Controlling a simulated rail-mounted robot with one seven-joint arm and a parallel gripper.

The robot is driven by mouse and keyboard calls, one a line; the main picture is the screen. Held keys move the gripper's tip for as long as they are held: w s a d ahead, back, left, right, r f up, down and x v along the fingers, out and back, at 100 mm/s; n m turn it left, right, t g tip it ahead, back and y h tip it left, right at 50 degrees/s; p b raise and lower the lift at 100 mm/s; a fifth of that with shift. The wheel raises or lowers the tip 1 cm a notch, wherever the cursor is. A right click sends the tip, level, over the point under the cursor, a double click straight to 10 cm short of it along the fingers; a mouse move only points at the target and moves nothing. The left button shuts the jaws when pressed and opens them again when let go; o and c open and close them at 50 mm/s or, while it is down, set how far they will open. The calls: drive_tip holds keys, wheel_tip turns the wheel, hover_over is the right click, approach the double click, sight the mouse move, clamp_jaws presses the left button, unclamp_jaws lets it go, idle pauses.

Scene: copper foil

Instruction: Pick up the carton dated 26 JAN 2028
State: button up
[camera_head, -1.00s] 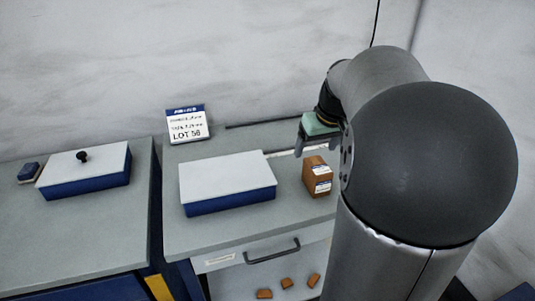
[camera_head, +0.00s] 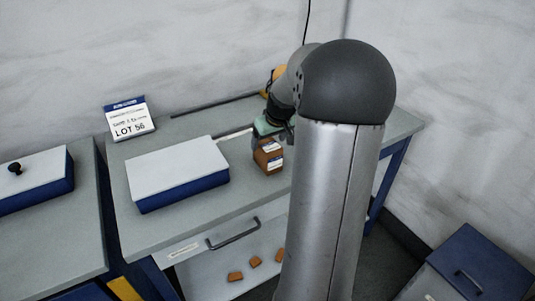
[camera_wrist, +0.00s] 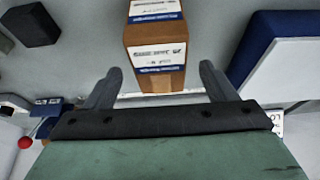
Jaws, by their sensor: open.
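A brown carton (camera_head: 267,160) with white-and-blue labels stands upright on the grey bench, right of the blue box with the white top. In the wrist view the carton (camera_wrist: 156,52) is ahead of my gripper (camera_wrist: 163,82), near the middle between the two spread fingers. Its label print is too blurred to read a date. My gripper is open with nothing in it. In the head view my gripper (camera_head: 262,138) is right at the carton's upper left side, partly hidden by my arm; I cannot tell whether they touch.
A white-topped blue box (camera_head: 180,172) lies left of the carton. A LOT 56 sign (camera_head: 130,118) stands at the back. Small brown blocks (camera_head: 255,261) lie below the drawer handle (camera_head: 233,235). The wrist view also shows a dark block (camera_wrist: 32,25) and a red ball (camera_wrist: 25,142).

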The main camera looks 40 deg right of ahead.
sight(268, 143)
drive_tip(key=x, duration=0.4)
drive_tip(key=shift+w+f+p, duration=0.1)
drive_tip(key=shift+f+p, duration=0.2)
drive_tip(key=shift+f, duration=0.05)
drive_tip(key=shift+f+b, duration=0.25)
drive_tip(key=shift+b, duration=0.05)
drive_tip(key=c, duration=1.3)
drive_tip(key=shift+r, duration=0.15)
